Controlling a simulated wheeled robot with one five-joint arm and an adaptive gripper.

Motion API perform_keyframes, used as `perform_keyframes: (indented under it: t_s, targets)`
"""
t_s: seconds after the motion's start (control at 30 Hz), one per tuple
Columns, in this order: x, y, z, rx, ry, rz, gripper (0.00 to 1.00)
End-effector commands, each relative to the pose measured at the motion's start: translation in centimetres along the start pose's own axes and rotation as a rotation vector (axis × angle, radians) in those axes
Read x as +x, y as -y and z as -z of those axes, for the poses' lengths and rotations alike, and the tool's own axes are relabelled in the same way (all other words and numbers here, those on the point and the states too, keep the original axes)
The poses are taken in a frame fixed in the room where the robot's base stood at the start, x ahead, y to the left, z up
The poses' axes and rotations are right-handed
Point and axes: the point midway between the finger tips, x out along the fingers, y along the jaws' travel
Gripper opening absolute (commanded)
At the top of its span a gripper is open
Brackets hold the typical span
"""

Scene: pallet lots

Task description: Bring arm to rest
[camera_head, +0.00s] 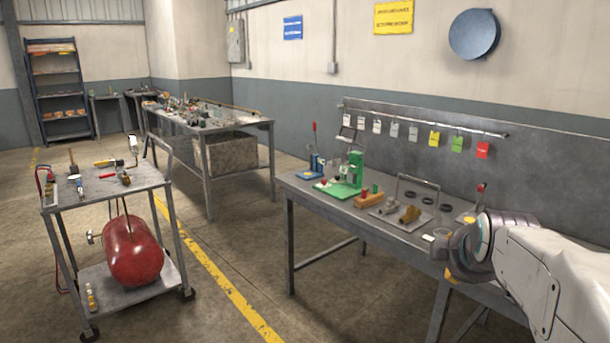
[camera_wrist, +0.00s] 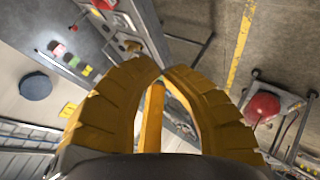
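My arm reaches in from the right edge of the head view, over the right end of the near workbench (camera_head: 335,208). My gripper is mostly hidden behind my wrist there. In the wrist view, the two yellow ribbed fingers of my gripper (camera_wrist: 163,70) curve inward and their tips come together. A yellow strip shows between the fingers, and I see no object held at the tips. The floor and the workbench lie beyond the fingers.
The near workbench holds a green press (camera_head: 347,180), an orange-brown block (camera_head: 369,198) and a plate with brass fittings (camera_head: 409,214). A cart (camera_head: 110,189) with a red tank (camera_head: 132,250) stands left. A yellow floor line (camera_head: 225,285) crosses open floor between.

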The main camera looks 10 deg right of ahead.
Motion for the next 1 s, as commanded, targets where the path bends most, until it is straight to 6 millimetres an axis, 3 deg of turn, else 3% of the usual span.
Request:
perform_keyframes:
  t_s: [0.03,0.2,0.4,0.5,0.7,1.0]
  targets:
    - [-3.2,1.5,1.3,0.072,-0.001,0.062,0.0]
    - [-9.6,8.6,1.6,0.33,0.069,0.252,0.0]
    - [-15.7,14.8,-0.1,0.552,0.207,0.394,0.0]
    - [-17.7,16.8,-1.2,0.626,0.269,0.43,0.0]
    - [-19.8,18.9,-2.7,0.707,0.346,0.461,0.0]
    - [-20.0,19.5,-3.1,0.725,0.364,0.465,0.0]
